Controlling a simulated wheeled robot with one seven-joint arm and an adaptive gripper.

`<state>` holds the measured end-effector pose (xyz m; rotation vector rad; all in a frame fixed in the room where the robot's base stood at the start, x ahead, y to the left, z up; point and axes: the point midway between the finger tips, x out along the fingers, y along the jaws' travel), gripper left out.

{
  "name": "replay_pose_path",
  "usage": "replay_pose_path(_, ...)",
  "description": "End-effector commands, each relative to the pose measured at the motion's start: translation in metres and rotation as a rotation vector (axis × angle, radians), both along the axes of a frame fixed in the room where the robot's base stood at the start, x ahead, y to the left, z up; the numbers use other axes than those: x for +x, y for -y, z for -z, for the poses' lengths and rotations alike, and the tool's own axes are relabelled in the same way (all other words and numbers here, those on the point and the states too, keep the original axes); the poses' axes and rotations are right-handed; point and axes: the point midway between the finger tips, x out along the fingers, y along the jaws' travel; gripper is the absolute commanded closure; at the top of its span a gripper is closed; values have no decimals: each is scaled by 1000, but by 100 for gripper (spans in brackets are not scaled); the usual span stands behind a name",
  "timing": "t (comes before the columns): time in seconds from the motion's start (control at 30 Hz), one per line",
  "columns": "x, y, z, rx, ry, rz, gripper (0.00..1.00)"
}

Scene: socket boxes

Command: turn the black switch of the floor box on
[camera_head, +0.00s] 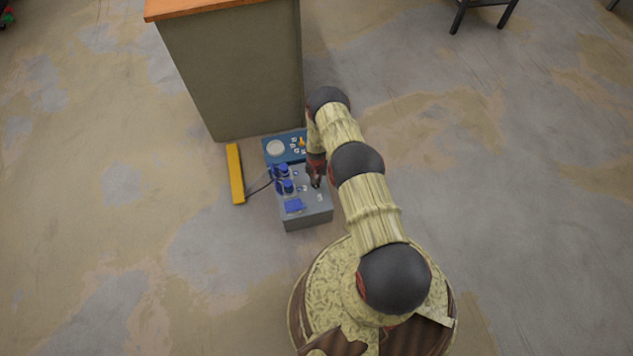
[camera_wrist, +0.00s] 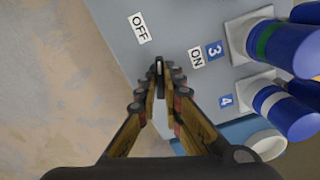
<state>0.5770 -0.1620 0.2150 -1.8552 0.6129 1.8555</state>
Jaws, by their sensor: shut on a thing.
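The grey floor box (camera_head: 308,214) stands on the floor left of my arm in the head view, with blue sockets on its left side. Its grey top face (camera_wrist: 178,40) also fills the upper middle of the wrist view. The OFF label (camera_wrist: 139,27) and the ON label (camera_wrist: 196,57) show there. The black switch (camera_wrist: 159,66) is small and dark, mostly hidden at the fingertips, below the OFF label and left of the ON label. My gripper (camera_wrist: 158,80) is shut on it; it also shows over the box's right part in the head view (camera_head: 316,181). The switch's exact tilt is unclear.
Blue plugs (camera_wrist: 285,45) crowd the right of the wrist view beside numbers 3 and 4. A blue panel (camera_head: 272,158) lies behind the box. A yellow bar (camera_head: 235,174) lies to the left, and a cabinet (camera_head: 235,70) stands behind.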

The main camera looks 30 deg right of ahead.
Motion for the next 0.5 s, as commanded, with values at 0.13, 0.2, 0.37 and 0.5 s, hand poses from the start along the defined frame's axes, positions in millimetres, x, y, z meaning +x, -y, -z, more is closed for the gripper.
replay_pose_path(0.13,0,0,0,-1,1,140,100)
replay_pose_path(0.2,0,0,0,0,0,207,100)
replay_pose_path(0.37,0,0,0,0,0,359,100)
replay_pose_path(0.5,0,0,0,0,0,492,100)
